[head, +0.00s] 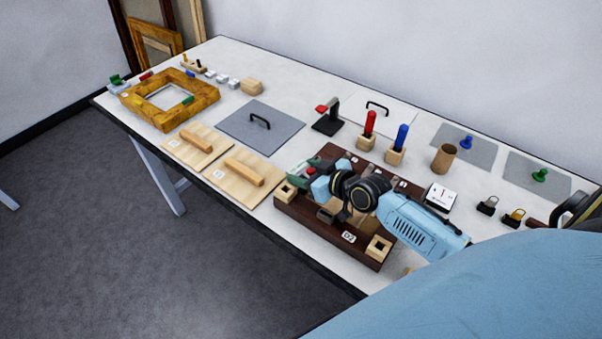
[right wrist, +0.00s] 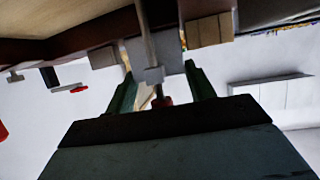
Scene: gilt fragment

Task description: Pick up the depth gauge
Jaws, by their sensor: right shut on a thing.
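My right gripper (head: 300,180) reaches over the dark wooden tray (head: 348,237) from the right, at the tray's left back corner. Its green fingers show in the right wrist view (right wrist: 160,82), one on each side of a slim grey rod with a small block, which I take for the depth gauge (right wrist: 152,74). A small red part shows just below the block, between the fingers. The gripper is shut on this piece. In the head view the gripper and wrist hide most of it. My left gripper is not in view.
Wooden sockets stand on the tray. Behind it are a red-handled tool (head: 370,124), a blue-handled tool (head: 402,136) and a brown cup (head: 444,157). Left are two wooden boards with handles (head: 245,172), a grey lidded plate (head: 262,134) and a gilt frame (head: 150,113).

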